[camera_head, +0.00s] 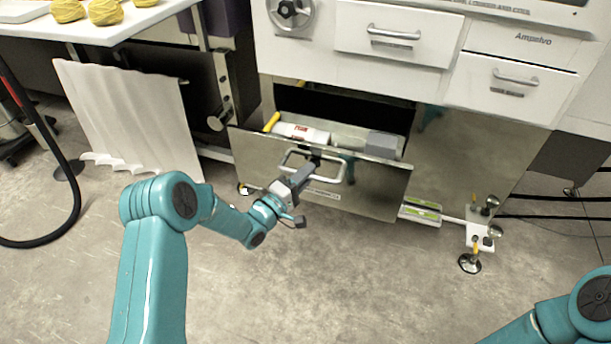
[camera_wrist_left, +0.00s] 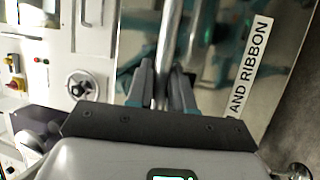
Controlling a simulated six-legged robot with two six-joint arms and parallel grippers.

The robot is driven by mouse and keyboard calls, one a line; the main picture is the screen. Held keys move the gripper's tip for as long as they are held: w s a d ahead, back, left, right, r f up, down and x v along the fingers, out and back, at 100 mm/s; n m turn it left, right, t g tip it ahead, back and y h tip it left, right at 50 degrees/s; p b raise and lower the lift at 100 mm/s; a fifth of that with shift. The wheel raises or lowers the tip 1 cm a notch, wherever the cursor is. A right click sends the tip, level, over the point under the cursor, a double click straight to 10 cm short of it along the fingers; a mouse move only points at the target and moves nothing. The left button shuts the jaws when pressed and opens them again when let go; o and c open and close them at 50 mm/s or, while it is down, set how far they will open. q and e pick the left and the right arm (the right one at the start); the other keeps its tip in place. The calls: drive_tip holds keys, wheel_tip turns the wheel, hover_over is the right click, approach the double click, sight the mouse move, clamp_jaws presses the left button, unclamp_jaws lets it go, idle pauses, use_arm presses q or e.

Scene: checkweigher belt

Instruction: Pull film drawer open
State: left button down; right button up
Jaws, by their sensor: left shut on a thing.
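The film drawer (camera_head: 375,192) is a wide metal-fronted drawer low in the machine, and it stands pulled out, with its inside showing. Inside it lie a white roll with red print (camera_head: 300,133), a grey block (camera_head: 382,145) and something yellow (camera_head: 271,122). My left gripper (camera_head: 308,168) is shut on the drawer's bar handle (camera_head: 343,170). In the left wrist view the two fingers (camera_wrist_left: 161,88) close around the shiny bar, and a label reading "AND RIBBON" (camera_wrist_left: 252,65) shows beside it. My right gripper is out of view; only part of that arm shows at lower right.
White drawers (camera_head: 400,30) with handles sit above, shut. A white draped sheet (camera_head: 130,115) and a black hose (camera_head: 75,185) stand at left. A levelling foot (camera_head: 470,263) stands right of the drawer. The floor in front is clear.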

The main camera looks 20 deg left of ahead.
use_arm(q)
drive_tip(key=shift+w, duration=0.1)
drive_tip(key=c, duration=1.4)
unclamp_jaws()
drive_tip(key=p+v, duration=0.3)
drive_tip(key=v, duration=1.3)
